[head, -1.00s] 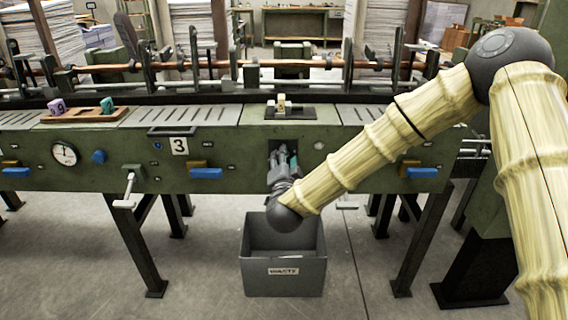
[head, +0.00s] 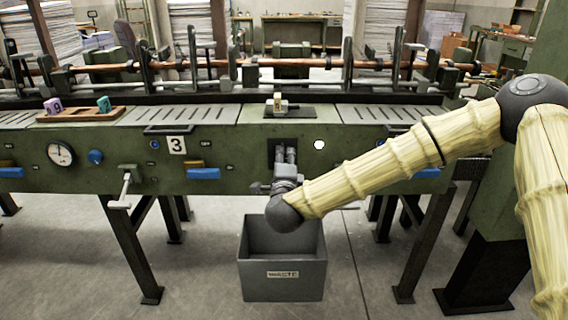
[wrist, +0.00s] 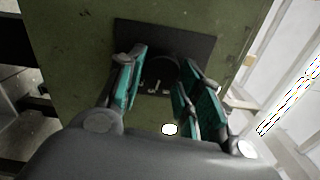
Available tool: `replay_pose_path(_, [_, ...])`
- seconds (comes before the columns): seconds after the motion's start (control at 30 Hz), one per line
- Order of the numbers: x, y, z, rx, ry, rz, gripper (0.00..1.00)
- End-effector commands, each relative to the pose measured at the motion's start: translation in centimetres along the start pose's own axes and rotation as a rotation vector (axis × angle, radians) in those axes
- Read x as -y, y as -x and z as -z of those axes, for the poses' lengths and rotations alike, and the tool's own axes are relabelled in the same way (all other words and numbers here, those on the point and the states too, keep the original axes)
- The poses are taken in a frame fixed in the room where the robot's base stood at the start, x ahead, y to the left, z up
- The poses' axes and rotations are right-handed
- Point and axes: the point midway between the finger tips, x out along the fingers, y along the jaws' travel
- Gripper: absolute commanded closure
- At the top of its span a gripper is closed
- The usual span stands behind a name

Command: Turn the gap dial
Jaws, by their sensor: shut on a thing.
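The gap dial appears as a dark round knob (wrist: 165,70) on a black square plate (wrist: 203,45) in the wrist view, set in the green machine front. My gripper (wrist: 158,84) has its two teal-padded fingers on either side of the knob and is shut on it. In the head view my gripper (head: 286,154) reaches the black plate (head: 272,148) on the front panel above the waste bin. There the fingers and wrist hide most of the dial, and its setting cannot be read.
A grey waste bin (head: 283,278) stands on the floor below my gripper. A white round light (head: 319,145) is right of the dial. A lever handle (head: 124,190), blue handle (head: 203,174) and round gauge (head: 61,153) are further left.

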Motion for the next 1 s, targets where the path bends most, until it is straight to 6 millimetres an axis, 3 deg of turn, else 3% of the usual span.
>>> replay_pose_path(0.63, [-0.17,0.06,0.0,0.0,-0.053,-0.003,0.88])
replay_pose_path(0.67, [-0.16,0.06,0.0,0.001,-0.053,-0.002,0.62])
replay_pose_path(0.77, [-0.15,0.05,0.0,0.001,-0.053,-0.002,0.44])
replay_pose_path(1.0, [-0.08,0.03,0.0,0.0,-0.053,-0.001,0.43])
